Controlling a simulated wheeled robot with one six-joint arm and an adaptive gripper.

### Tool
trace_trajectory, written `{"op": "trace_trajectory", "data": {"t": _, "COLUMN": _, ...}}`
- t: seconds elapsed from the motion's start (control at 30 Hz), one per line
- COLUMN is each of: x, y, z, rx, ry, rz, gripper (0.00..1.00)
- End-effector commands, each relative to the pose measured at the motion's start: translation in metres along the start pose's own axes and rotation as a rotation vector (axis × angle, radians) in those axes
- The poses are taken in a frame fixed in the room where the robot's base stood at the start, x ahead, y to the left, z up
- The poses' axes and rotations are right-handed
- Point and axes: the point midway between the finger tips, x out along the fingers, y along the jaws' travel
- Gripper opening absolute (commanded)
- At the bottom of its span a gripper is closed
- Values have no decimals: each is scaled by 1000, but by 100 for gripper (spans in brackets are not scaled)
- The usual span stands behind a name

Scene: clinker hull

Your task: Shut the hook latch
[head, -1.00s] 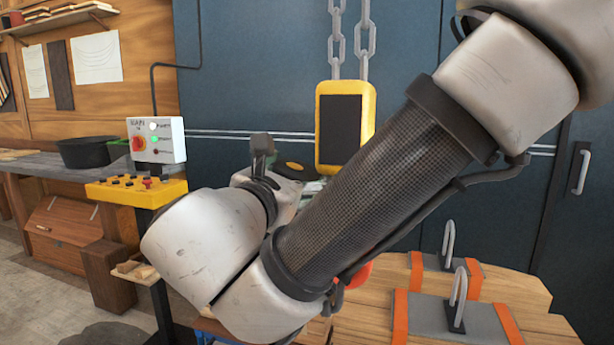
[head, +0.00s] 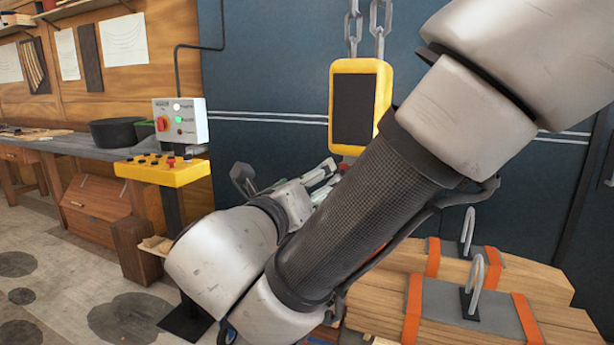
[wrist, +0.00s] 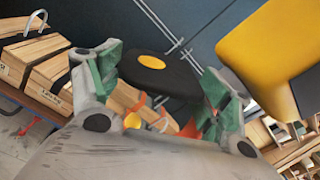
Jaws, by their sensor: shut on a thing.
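A yellow hanging block (head: 335,105) with a dark face hangs on chains in the head view. It shows large at the upper right of the wrist view (wrist: 255,45). A small red-orange sliver (head: 379,247) shows below it past my arm; I cannot tell whether it is the hook. I cannot make out the latch. My gripper (head: 328,178) is left of the block's lower end. In the wrist view its green-and-grey fingers (wrist: 160,82) stand apart with a black rounded piece with a yellow disc (wrist: 178,82) between them. The fingers appear shut on this piece.
Strapped timber stacks (head: 500,285) with metal loops lie at the lower right. A yellow control stand (head: 165,172) with a white button box stands left of my gripper. A bench (head: 75,147) lines the left wall. Floor at the lower left is mostly clear.

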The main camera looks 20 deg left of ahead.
Motion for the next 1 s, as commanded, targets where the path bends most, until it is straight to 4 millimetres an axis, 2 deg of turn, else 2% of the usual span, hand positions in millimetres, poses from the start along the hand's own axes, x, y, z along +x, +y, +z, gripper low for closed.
{"op": "trace_trajectory", "data": {"t": 0.4, "x": 0, "y": 0, "z": -23, "rx": -389, "ry": 0, "rz": 1, "gripper": 35}}
{"op": "trace_trajectory", "data": {"t": 0.77, "x": 0, "y": -7, "z": -38, "rx": -642, "ry": 0, "rz": 1, "gripper": 35}}
{"op": "trace_trajectory", "data": {"t": 0.83, "x": 0, "y": -8, "z": -40, "rx": -675, "ry": 1, "rz": 0, "gripper": 30}}
{"op": "trace_trajectory", "data": {"t": 1.0, "x": 0, "y": -9, "z": -42, "rx": -711, "ry": 1, "rz": -1, "gripper": 26}}
